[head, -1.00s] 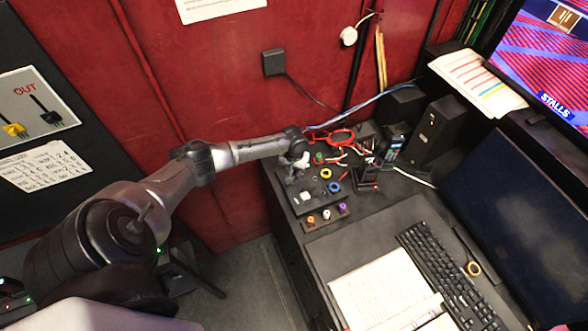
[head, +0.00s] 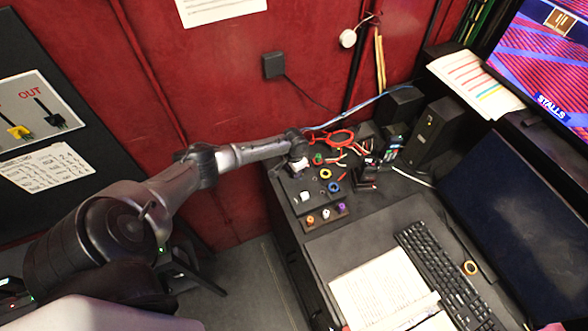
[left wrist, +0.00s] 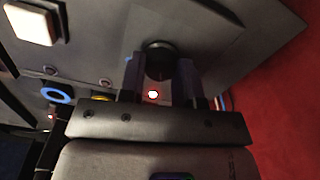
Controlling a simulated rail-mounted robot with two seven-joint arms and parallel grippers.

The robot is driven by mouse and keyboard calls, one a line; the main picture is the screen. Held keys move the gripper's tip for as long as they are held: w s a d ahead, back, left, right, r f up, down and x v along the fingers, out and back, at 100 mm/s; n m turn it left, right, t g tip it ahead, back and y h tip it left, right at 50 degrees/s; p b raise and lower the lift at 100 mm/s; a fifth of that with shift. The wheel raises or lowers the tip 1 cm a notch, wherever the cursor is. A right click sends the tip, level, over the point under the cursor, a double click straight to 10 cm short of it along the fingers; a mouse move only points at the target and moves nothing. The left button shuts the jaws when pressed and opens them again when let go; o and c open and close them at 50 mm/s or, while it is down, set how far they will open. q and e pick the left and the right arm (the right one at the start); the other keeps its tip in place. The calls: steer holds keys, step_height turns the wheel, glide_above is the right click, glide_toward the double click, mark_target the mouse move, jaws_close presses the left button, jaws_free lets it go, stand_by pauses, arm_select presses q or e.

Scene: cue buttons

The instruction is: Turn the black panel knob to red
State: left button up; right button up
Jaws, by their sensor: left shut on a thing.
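The black knob (left wrist: 160,56) stands on the dark grey panel (left wrist: 100,35) in the left wrist view. My left gripper (left wrist: 160,78) has one finger on each side of the knob and is shut on it. A small red-ringed light (left wrist: 153,95) glows on the panel just below the knob in that view. In the head view my left gripper (head: 299,167) is at the far left part of the panel, and the arm hides the knob. My right gripper is in neither view.
A white square button (left wrist: 30,22) and a blue ring (left wrist: 56,95) are on the panel. Several coloured buttons (head: 326,214) line its near edge. Red headphones or cable (head: 340,137) lie behind. A keyboard (head: 445,270) and open book (head: 380,290) lie at right.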

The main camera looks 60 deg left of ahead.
arm_select(q)
steer(key=shift+m, duration=0.4)
steer(key=o, duration=0.9)
steer(key=shift+o, duration=0.2)
step_height(320, 180, up, 14)
stand_by(0.3)
steer(key=shift+f, duration=0.15)
stand_by(0.4)
